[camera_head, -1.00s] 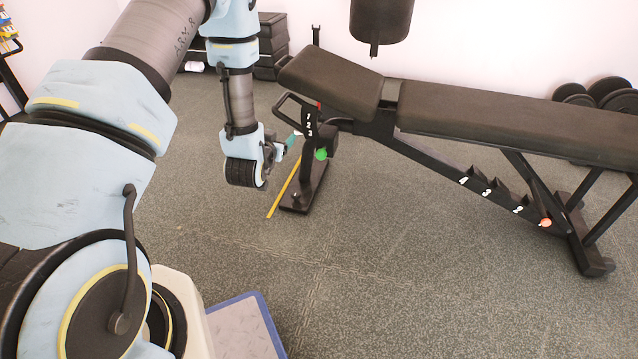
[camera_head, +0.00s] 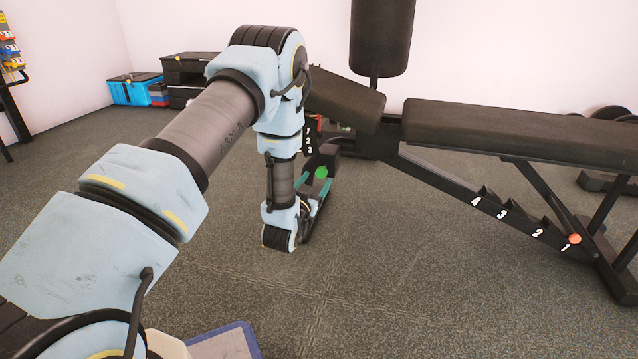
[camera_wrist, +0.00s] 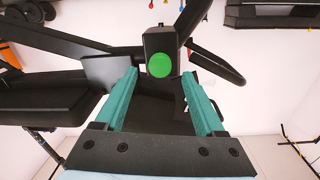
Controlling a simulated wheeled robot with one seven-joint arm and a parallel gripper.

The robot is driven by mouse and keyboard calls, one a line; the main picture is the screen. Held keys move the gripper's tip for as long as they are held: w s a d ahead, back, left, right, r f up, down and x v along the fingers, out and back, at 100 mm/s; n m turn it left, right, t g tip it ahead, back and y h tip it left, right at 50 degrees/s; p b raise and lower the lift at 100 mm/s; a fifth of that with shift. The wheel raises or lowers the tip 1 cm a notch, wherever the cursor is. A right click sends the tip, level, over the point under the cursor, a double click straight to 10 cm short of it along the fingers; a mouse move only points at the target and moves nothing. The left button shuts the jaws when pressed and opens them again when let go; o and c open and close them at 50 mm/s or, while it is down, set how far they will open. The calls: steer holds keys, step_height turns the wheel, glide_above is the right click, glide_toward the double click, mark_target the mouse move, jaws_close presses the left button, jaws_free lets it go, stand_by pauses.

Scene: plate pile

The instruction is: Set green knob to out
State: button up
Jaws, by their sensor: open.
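The round green knob (camera_head: 321,172) is on the low black frame under the seat end of the weight bench (camera_head: 345,98). The wrist view shows the knob (camera_wrist: 159,65) face on, fixed to a black block. My gripper (camera_head: 314,183) is open beside the knob, its two teal fingers pointing at it. In the wrist view the gripper (camera_wrist: 160,73) has one finger on each side of the knob, with gaps to both. I cannot tell how far the knob lies between the fingertips in depth. Whether it is in or out is not clear.
The long backrest (camera_head: 520,121) extends to the right above a notched, numbered bar with an orange knob (camera_head: 575,239). A black bar (camera_wrist: 218,65) curves right of the knob in the wrist view. Blue and black boxes (camera_head: 135,88) stand at the back left.

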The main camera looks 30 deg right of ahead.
mark_target(321, 174)
steer(key=shift+b+x, duration=0.4)
steer(key=shift+x, duration=1.2)
jaws_close()
steer(key=shift+s, duration=0.1)
